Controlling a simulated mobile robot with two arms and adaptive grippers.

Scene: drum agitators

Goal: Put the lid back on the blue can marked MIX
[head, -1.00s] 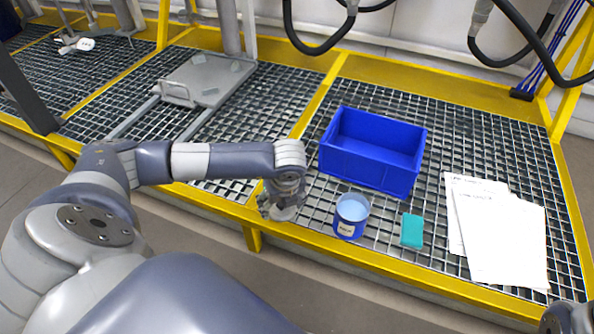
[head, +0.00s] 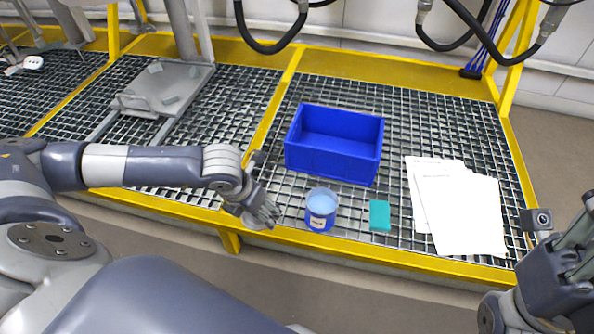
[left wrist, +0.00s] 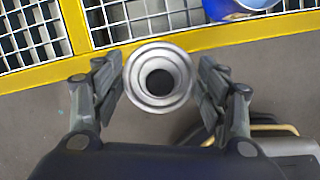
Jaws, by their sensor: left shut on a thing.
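The blue can (head: 320,211) stands upright and open on the grating near the front rail, with pale blue inside and a white label too small to read. Its edge shows at the top of the left wrist view (left wrist: 228,12). My left gripper (head: 264,216) is just left of the can, over the yellow front rail. In the left wrist view it is shut on a round silver ringed piece with a dark centre, apparently the lid (left wrist: 159,82). The head view hardly shows this piece.
A blue bin (head: 334,160) stands behind the can. A teal block (head: 380,216) lies to the can's right, then white papers (head: 458,210). A grey plate (head: 165,88) lies at the back left. The yellow front rail (head: 370,250) borders the grating.

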